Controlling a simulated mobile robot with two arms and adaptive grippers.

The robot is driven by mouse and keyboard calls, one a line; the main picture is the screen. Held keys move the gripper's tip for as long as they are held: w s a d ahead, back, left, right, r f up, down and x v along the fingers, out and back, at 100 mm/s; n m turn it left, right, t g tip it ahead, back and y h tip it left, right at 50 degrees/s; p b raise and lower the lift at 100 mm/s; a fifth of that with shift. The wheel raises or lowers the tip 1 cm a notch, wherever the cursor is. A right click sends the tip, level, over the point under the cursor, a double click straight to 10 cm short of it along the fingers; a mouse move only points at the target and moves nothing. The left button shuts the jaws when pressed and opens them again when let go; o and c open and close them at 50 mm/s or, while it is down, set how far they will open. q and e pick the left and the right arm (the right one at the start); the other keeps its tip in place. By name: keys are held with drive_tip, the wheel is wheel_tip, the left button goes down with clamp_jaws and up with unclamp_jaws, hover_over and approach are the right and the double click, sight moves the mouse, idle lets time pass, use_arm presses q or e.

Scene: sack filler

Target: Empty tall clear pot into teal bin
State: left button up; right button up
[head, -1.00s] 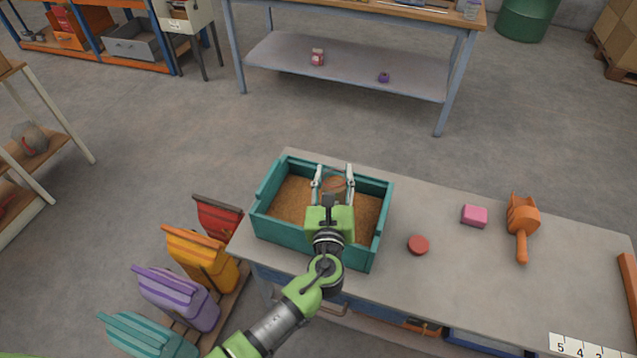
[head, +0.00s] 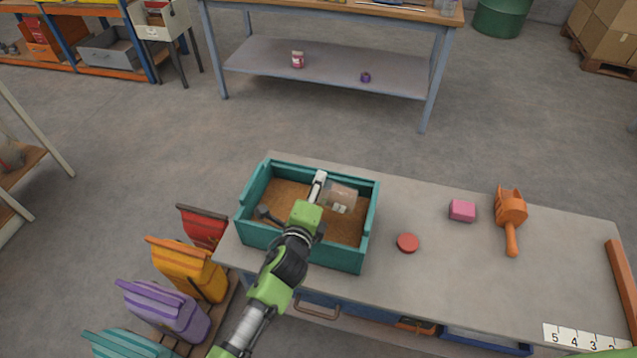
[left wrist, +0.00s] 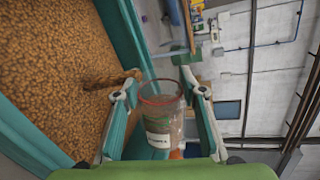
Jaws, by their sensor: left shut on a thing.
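The tall clear pot (head: 344,194) is held tipped over the teal bin (head: 372,225), which holds brown granules. My left gripper (head: 326,189) is over the bin, shut on the pot. In the left wrist view the pot (left wrist: 162,118) sits between both fingers, with a red ring near its mouth and a white label on its wall. A streak of brown granules (left wrist: 104,80) shows beside its mouth, on the bin side. The pot looks mostly empty; the amount left inside is hard to tell. My right gripper is out of view.
Several coloured sacks, including an orange one (head: 187,272), stand at the lower left. Bench space right of the disc is clear.

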use_arm(q)
drive_tip(key=shift+w+a+f+n+h, duration=0.1)
drive_tip(key=shift+a+f+n+h, duration=0.1)
drive_tip(key=shift+f+n+h, duration=0.3)
drive_tip(key=shift+w+a+n+p, duration=0.1)
drive_tip(key=shift+n+p, duration=0.3)
drive_tip(key=shift+n, duration=0.1)
drive_tip(key=shift+w+a+r+n+h+p, duration=0.1)
drive_tip(key=shift+a+r+n+h+p, duration=0.1)
drive_tip(key=shift+n+p, duration=0.3)
drive_tip(key=shift+a+r+n+h+p, duration=0.1)
drive_tip(key=shift+a+n+h+p, duration=0.1)
drive_tip(key=shift+n+p, duration=0.3)
drive_tip(key=n, duration=0.1)
drive_tip(key=n+h, duration=0.1)
drive_tip(key=n, duration=0.2)
drive_tip(key=shift+w+a+f+g+h, duration=0.1)
drive_tip(key=shift+a+f+g+h, duration=0.2)
drive_tip(key=shift+a+h, duration=0.1)
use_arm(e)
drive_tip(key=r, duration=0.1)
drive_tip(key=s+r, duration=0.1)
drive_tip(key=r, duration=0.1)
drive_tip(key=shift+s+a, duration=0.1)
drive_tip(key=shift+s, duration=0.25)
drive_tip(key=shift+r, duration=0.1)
